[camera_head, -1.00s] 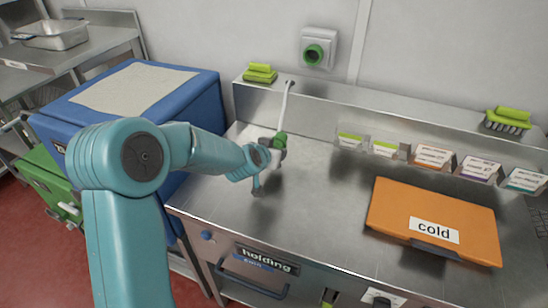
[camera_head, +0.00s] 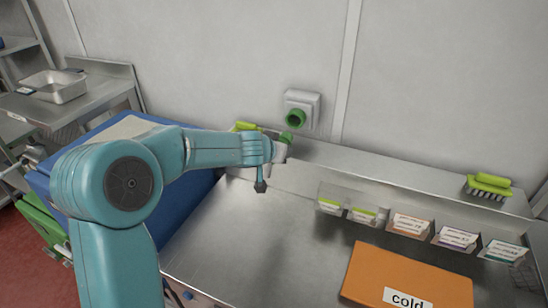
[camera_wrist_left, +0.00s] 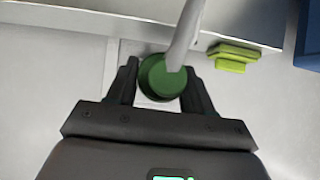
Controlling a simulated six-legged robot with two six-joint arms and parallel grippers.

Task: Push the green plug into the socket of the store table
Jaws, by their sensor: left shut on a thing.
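The green plug (camera_head: 285,138) is in my left gripper (camera_head: 279,149), just in front of and slightly below the socket (camera_head: 296,118). The socket is a green ring on a white box on the wall behind the store table (camera_head: 240,240). In the left wrist view the round green plug (camera_wrist_left: 158,80) sits between the two dark fingers (camera_wrist_left: 162,85), with its white cable (camera_wrist_left: 186,32) running up. A pale plate shows behind it there. The plug overlaps the socket's lower edge in the head view, and I cannot tell whether they touch. My right gripper is not in view.
A raised steel ledge (camera_head: 390,180) runs along the back, with a green brush (camera_head: 488,187) at right and another (camera_wrist_left: 235,56) near the plug. Several labelled card holders (camera_head: 410,224) stand below the ledge. An orange cold case (camera_head: 405,272) lies at front right.

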